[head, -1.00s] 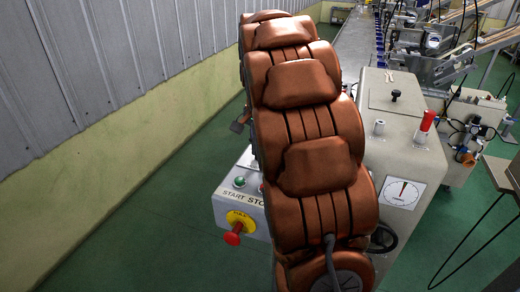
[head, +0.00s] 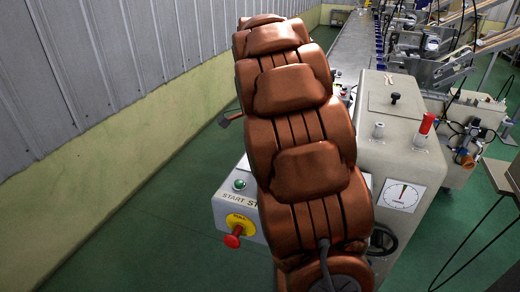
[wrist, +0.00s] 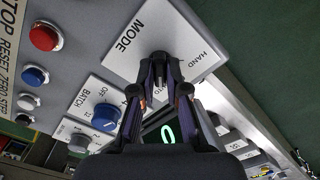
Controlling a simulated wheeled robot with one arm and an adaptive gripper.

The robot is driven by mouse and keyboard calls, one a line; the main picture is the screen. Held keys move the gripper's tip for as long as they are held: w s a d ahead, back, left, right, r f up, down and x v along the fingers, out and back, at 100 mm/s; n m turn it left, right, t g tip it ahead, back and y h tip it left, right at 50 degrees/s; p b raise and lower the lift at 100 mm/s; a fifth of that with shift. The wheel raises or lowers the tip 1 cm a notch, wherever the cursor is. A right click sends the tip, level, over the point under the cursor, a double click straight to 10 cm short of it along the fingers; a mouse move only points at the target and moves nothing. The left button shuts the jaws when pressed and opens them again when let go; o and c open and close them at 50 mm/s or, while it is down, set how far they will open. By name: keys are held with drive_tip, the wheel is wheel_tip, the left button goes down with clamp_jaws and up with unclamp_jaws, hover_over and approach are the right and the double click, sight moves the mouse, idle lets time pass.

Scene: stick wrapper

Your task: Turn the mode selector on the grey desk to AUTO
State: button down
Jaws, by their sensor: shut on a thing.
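The mode selector's white plate (wrist: 180,35), marked MODE and HAND, shows in the wrist view on the grey desk (wrist: 85,12). Part of another label, ending in "TO", shows beside my fingers. My gripper (wrist: 160,66) is over this plate, its two dark fingers brought together on the small black selector knob. The fingertips cover most of the knob, so I cannot tell which way it points. In the head view the desk's front panel (head: 222,214) shows left of my arm; my gripper and the selector are hidden behind the arm.
Beside the plate in the wrist view are a blue BATCH knob (wrist: 105,117), a red button (wrist: 44,37), a blue button (wrist: 35,76) and a green-lit display (wrist: 168,132). The head view shows a red mushroom button (head: 234,237) and a grey machine (head: 398,150) at right.

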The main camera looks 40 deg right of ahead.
idle(0.4)
drive_tip(key=c, duration=1.2)
unclamp_jaws()
drive_tip(key=shift+w+r, duration=0.1)
drive_tip(key=shift+r, duration=5.9)
drive_tip(key=shift+a, duration=0.1)
drive_tip(key=s+a+f+n, duration=0.5)
drive_tip(key=s+a+n, duration=0.2)
drive_tip(key=s, duration=0.2)
drive_tip(key=s+a+f+n+g+p, duration=0.1)
drive_tip(key=s+a+f+n, duration=0.5)
drive_tip(key=s+a+n, duration=0.1)
drive_tip(key=s+a+f+n, duration=0.5)
drive_tip(key=s+a+n, duration=0.2)
drive_tip(key=s, duration=0.4)
drive_tip(key=shift+s+a+f+g+p, duration=0.3)
drive_tip(key=shift+a+f+g, duration=0.1)
drive_tip(key=shift+a, duration=0.25)
